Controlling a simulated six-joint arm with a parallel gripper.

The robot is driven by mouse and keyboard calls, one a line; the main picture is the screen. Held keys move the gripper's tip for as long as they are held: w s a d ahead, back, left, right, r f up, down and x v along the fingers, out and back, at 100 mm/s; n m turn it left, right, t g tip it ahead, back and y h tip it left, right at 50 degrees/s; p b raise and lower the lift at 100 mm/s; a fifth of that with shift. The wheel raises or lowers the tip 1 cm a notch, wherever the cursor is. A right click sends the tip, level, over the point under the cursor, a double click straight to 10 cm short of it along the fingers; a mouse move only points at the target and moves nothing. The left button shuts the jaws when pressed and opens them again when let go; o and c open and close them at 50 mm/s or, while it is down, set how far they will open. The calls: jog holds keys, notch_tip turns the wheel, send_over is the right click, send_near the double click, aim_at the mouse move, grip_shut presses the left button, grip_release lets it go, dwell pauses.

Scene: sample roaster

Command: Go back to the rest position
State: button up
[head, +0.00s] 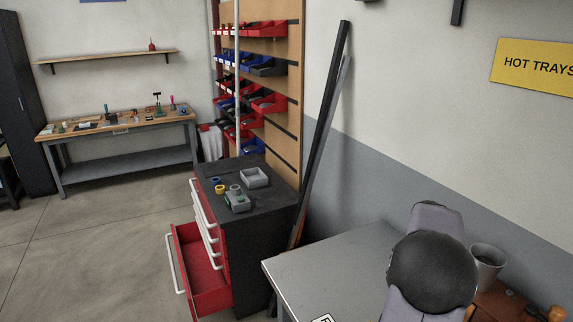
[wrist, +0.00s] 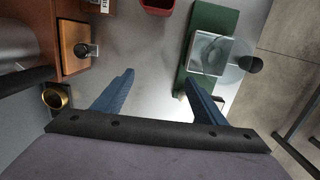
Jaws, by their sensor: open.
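My gripper (wrist: 160,77) shows in the wrist view with its two blue fingers spread wide apart and nothing between them. It hangs over a grey table surface (wrist: 150,50). In the head view my arm shows at the lower right, over the grey table (head: 325,265); the gripper itself does not show there.
In the wrist view, a green stand (wrist: 212,18) with a clear plate lies right of the fingers, a red container (wrist: 157,5) ahead, a wooden block (wrist: 72,45) and a brass-rimmed cup (wrist: 55,98) left. The head view shows a grey cup (head: 487,265) and a red-drawer cabinet (head: 265,225), one drawer open.

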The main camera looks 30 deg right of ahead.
jog(key=w+a+t, duration=0.3)
jog(key=w+a, duration=0.7)
jog(key=a, duration=0.4)
jog(key=s+a+p, duration=0.2)
jog(key=s+a, duration=0.2)
jog(key=a, duration=0.3)
jog(key=s+a+f+g+p, duration=0.1)
jog(key=s+a, duration=0.3)
jog(key=a, duration=0.4)
jog(key=s+a+g+p, duration=0.1)
jog(key=s+a+p, duration=0.1)
jog(key=s+a, duration=0.2)
jog(key=a, duration=0.3)
jog(key=shift+a+f+p, duration=0.25)
jog(key=shift+a+p, duration=0.05)
jog(key=shift+p, duration=0.05)
